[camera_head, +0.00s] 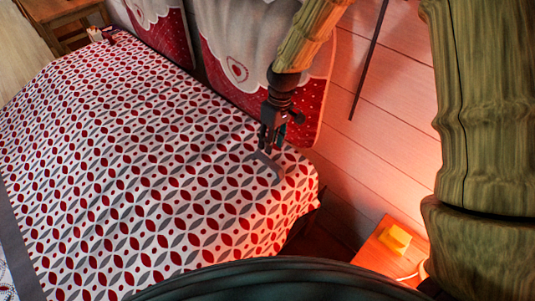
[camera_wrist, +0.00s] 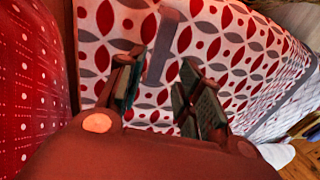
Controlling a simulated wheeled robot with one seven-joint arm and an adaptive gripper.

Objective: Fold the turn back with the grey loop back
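The turn back (camera_head: 130,150) is a white cloth with red and grey leaf shapes, lying spread over the bed. The grey loop (camera_head: 268,166) is a short grey strip on it, near the pillow-side edge at the right. My gripper (camera_head: 268,147) hangs just above the loop, pointing down. In the wrist view my gripper (camera_wrist: 162,92) has its two fingers apart with nothing clamped between them. The grey loop (camera_wrist: 163,45) shows beyond and between the fingertips there, over the patterned turn back (camera_wrist: 220,45). I cannot tell whether the fingers touch it.
Red and white pillows (camera_head: 240,65) stand along the head of the bed, close to my gripper. A bedside table (camera_head: 370,258) with a yellow object (camera_head: 395,240) is at the lower right. A wooden stool (camera_head: 65,18) stands at the far left. A grey band (camera_head: 20,245) edges the cloth.

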